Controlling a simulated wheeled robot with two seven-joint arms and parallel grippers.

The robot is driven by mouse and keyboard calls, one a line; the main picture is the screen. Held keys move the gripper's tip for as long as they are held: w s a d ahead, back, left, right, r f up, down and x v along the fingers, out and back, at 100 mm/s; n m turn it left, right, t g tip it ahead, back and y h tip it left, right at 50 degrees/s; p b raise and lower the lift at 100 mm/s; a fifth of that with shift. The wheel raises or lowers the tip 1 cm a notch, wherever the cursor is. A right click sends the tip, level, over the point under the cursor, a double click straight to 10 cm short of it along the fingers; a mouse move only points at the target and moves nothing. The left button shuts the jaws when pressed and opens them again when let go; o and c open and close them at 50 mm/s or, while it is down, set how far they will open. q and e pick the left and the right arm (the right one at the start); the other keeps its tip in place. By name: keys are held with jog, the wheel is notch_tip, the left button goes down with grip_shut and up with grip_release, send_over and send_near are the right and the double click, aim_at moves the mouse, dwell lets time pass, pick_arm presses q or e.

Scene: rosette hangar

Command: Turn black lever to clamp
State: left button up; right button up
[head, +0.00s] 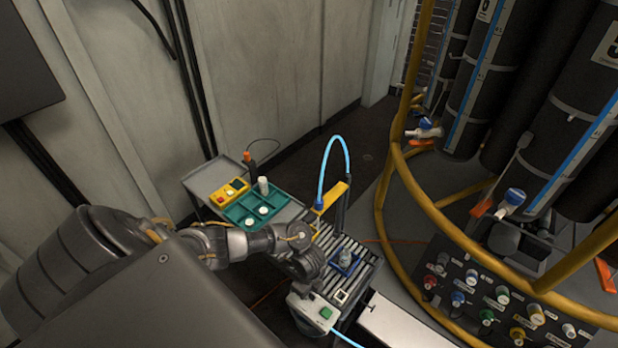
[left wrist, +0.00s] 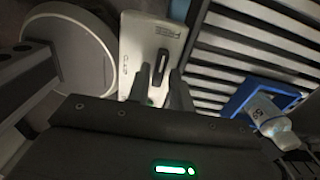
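The black lever (left wrist: 161,66) stands out from the face of a white box (left wrist: 138,62) marked with small print that seems to read "CLAMP". My left gripper (left wrist: 160,90) has its two fingers apart, one on each side of the lever's near end. I cannot tell whether they touch it. In the head view my left gripper (head: 303,288) is low over the white box (head: 314,313), which has a green patch on top. The lever is not discernible there. A small bottle (head: 345,256) stands in a blue holder (head: 343,269) on the roller conveyor. My right gripper is out of view.
A side table holds a teal tray (head: 245,219) and yellow device (head: 229,192). A yellow rail (head: 385,190) and dark cylinders stand right.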

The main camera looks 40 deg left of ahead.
pick_arm(q)
jog(key=shift+f, duration=0.55)
grip_shut()
